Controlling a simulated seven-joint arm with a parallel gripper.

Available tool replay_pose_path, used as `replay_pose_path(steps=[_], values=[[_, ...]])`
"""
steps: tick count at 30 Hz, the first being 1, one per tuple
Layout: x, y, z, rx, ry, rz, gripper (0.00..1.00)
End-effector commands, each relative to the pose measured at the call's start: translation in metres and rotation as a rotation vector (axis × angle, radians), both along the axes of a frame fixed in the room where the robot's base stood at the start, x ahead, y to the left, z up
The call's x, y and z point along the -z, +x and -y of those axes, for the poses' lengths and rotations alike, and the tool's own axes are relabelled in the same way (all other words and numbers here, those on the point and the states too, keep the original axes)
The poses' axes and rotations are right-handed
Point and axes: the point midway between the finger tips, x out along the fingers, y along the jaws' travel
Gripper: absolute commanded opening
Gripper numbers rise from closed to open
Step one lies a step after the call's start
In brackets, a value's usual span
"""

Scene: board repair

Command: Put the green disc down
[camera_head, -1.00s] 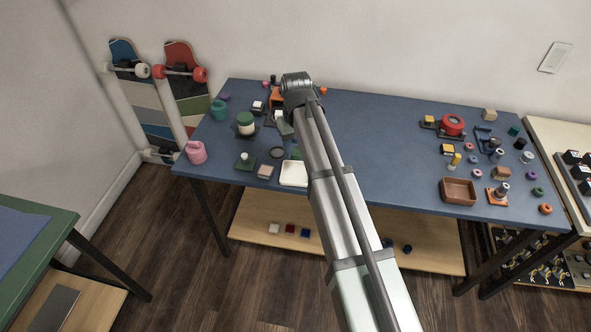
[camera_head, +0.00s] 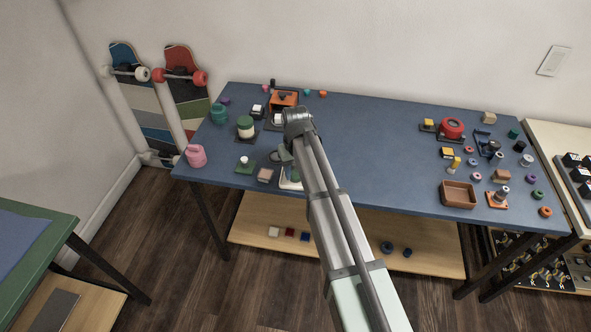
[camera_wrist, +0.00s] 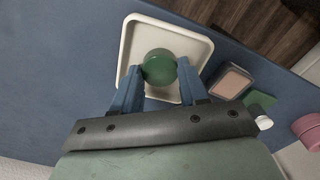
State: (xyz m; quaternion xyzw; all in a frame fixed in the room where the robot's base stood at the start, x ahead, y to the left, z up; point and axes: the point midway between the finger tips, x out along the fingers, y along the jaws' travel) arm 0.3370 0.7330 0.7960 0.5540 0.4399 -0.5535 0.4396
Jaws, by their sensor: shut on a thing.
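The green disc (camera_wrist: 159,66) is between the two blue fingertips of my gripper (camera_wrist: 158,74) in the wrist view, and my gripper is shut on it. Behind the disc is the inside of a square white tray (camera_wrist: 201,48). I cannot tell whether the disc touches the tray's floor. In the head view the tray (camera_head: 286,185) is near the table's front edge, mostly hidden by my arm.
A pinkish block (camera_wrist: 231,82) lies right beside the tray in the wrist view. In the head view a green base with a white knob (camera_head: 244,165) and a pink mug (camera_head: 196,156) stand to the left. The blue table's middle, right of my arm, is clear.

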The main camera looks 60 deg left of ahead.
Motion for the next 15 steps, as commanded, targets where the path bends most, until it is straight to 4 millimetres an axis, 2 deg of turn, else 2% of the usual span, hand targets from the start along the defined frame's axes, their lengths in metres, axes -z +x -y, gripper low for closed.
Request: replay_pose_path(steps=[4, 5, 8, 15], values=[[0.0028, 0.0000, 0.0001, 0.000, -0.001, 0.000, 0.19], [0.0032, 0.0000, 0.0001, 0.000, -0.001, 0.000, 0.44], [0.0028, 0.0000, 0.0001, 0.000, 0.000, 0.000, 0.53], [0.0023, 0.0000, 0.0001, 0.000, 0.000, 0.000, 0.54]])
